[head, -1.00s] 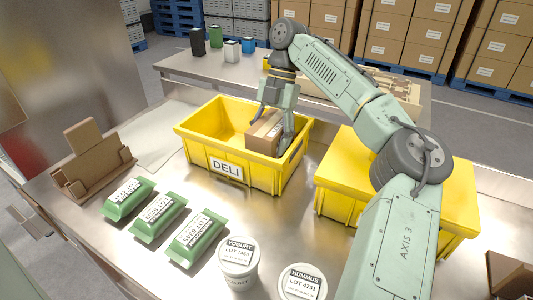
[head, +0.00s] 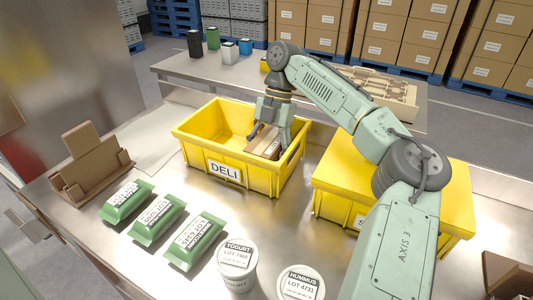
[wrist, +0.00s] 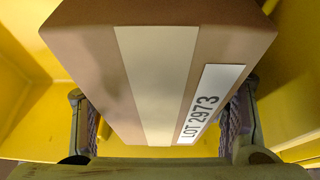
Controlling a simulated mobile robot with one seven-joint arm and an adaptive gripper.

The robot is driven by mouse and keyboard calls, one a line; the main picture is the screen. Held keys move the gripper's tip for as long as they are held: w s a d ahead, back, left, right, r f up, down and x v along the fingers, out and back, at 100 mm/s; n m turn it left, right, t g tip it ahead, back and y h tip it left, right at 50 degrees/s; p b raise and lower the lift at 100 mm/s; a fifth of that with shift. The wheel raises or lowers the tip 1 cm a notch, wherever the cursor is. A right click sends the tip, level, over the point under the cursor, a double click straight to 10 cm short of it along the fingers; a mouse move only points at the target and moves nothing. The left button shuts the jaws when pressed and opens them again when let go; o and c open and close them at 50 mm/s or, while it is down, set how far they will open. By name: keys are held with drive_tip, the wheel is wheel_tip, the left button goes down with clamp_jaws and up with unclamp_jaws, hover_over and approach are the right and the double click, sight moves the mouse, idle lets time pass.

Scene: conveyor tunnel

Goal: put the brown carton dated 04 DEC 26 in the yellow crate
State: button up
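A brown carton (head: 264,146) is inside the yellow crate (head: 224,171) labelled DELI, toward its right end. My gripper (head: 270,133) reaches down into the crate with its fingers on either side of the carton. In the wrist view the carton (wrist: 90,60) sits between the two finger pads (wrist: 160,125), and my gripper looks shut on it. The carton has a pale tape strip and a white label reading LOT 2973; no date is legible. I cannot tell whether it touches the crate floor.
A second yellow crate (head: 340,205), upturned or covered, stands close on the right. Green packs (head: 158,220), a yogurt tub (head: 237,262) and a hummus tub (head: 300,283) are in front. A brown cardboard stand (head: 92,168) is at left. The crate's left half is empty.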

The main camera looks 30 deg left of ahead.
drive_tip(key=p+v, duration=0.2)
drive_tip(key=v, duration=0.8)
drive_tip(key=shift+r, duration=0.1)
drive_tip(key=shift+b, duration=0.3)
drive_tip(key=shift+v, duration=1)
drive_tip(key=shift+w, duration=0.1)
